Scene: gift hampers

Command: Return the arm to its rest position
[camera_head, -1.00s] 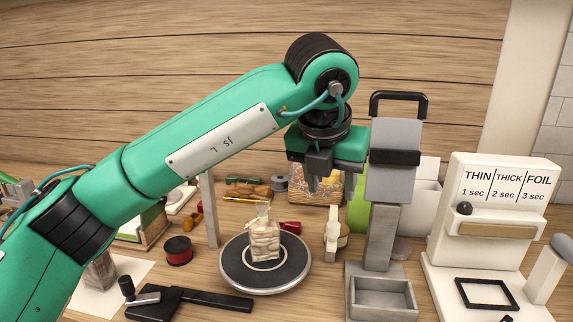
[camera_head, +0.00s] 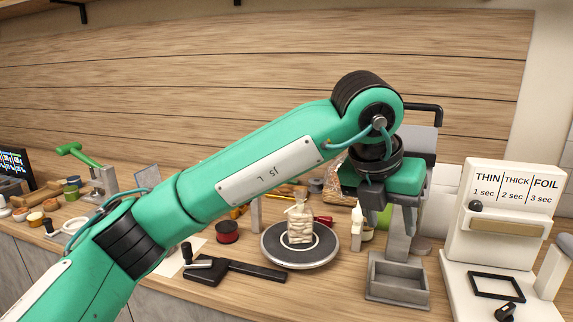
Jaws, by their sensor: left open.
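My left arm reaches in from the lower left across the middle of the head view. My left gripper (camera_head: 392,218) points down at its end, open, with nothing visible between its fingers. It hangs in front of the grey upright stand and above the stand's tray, to the right of the wrapped bag. The wrapped bag (camera_head: 300,224) stands upright on a round dark turntable (camera_head: 284,258), apart from the gripper. My right gripper is not in the view.
A white sealing machine (camera_head: 497,255) marked THIN, THICK, FOIL stands at the right. A grey metal tray (camera_head: 398,290) sits below the gripper. A black handled tool (camera_head: 235,267) and red spool (camera_head: 227,231) lie left of the turntable. Several small items fill the counter's left.

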